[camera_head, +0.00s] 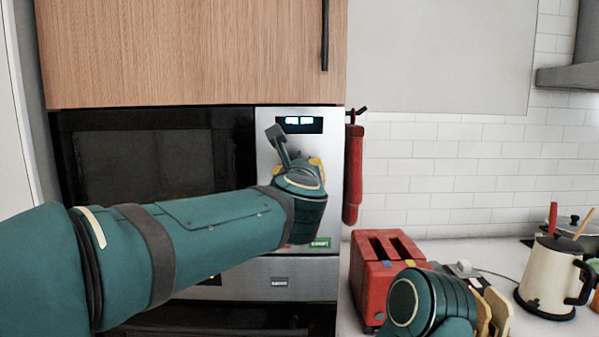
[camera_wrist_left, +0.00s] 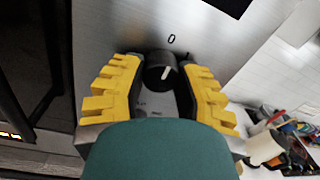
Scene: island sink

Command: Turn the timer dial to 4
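The timer dial (camera_wrist_left: 160,72) is a black round knob with a white pointer line on the appliance's steel panel. A "0" is printed above it in the left wrist view, and the pointer is directed roughly towards it. My left gripper (camera_wrist_left: 164,72) is open, with its yellow fingers on either side of the dial; I cannot tell whether they touch it. In the head view my left gripper (camera_head: 297,160) is at the steel control panel (camera_head: 327,200), and my wrist hides the dial.
A lit display (camera_head: 298,124) sits above the dial area. A red mitt-like item (camera_head: 353,175) hangs just right of the panel. A red toaster (camera_head: 385,262) stands on the counter near my right arm, with a cream kettle (camera_head: 548,278) further right.

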